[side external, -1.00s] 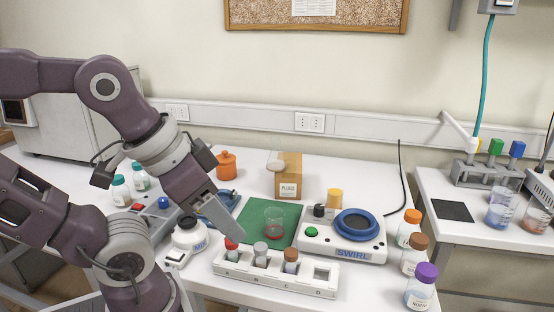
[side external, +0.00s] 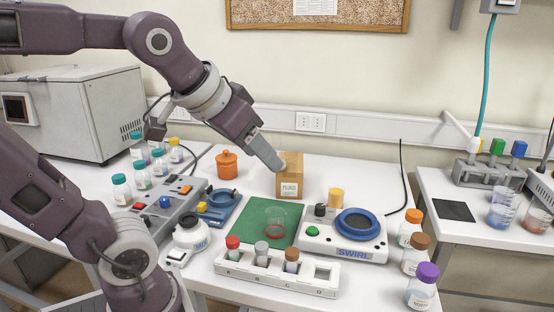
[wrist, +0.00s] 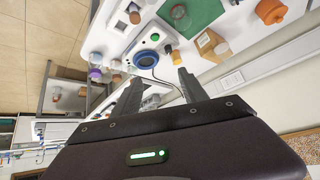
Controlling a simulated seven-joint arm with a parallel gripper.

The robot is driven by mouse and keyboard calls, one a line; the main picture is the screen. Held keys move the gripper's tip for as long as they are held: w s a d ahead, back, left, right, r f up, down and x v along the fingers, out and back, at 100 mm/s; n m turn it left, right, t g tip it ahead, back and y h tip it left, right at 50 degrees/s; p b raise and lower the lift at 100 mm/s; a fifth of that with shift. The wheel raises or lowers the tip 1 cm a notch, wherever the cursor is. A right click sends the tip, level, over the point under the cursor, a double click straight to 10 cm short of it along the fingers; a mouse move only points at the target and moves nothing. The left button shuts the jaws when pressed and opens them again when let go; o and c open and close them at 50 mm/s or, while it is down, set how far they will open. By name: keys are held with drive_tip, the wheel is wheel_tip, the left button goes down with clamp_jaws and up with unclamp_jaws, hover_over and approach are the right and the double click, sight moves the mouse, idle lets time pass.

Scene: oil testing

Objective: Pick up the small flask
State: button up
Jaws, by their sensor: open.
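A small clear glass vessel with red liquid at its bottom (side external: 274,220) stands upright on a green mat (side external: 245,230); it looks like the small flask. It also shows near the top edge of the wrist view (wrist: 181,14). My gripper (side external: 272,158) is above and behind it, in front of the cardboard box, touching nothing that I can see. In the wrist view the two fingers of my gripper (wrist: 156,92) are apart with nothing held between them.
A SWIRL device with a blue ring (side external: 357,226) stands right of the mat. A white rack of capped vials (side external: 240,270) is in front. The cardboard box (side external: 291,185) and an orange pot (side external: 227,167) stand behind. Several capped bottles (side external: 421,288) line the right edge.

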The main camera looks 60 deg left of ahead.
drive_tip(key=w+a+f+n+t+y, duration=0.1)
drive_tip(key=w+a+t, duration=0.2)
drive_tip(key=w+a, duration=0.45)
drive_tip(key=w+a+t+y, duration=0.2)
drive_tip(key=w+a+t, duration=0.15)
drive_tip(key=a, duration=0.75)
drive_tip(key=w+a+f+n+t+y, duration=0.1)
drive_tip(key=w+a+t, duration=0.1)
drive_tip(key=w+a, duration=0.6)
wheel_tip(320, 180, down, 10)
drive_tip(key=s+a+t, duration=0.1)
drive_tip(key=s+a, duration=0.1)
drive_tip(key=x, duration=0.6)
drive_tip(key=shift+w+d+f, duration=0.15)
drive_tip(key=shift+w+f, duration=0.25)
clamp_jaws()
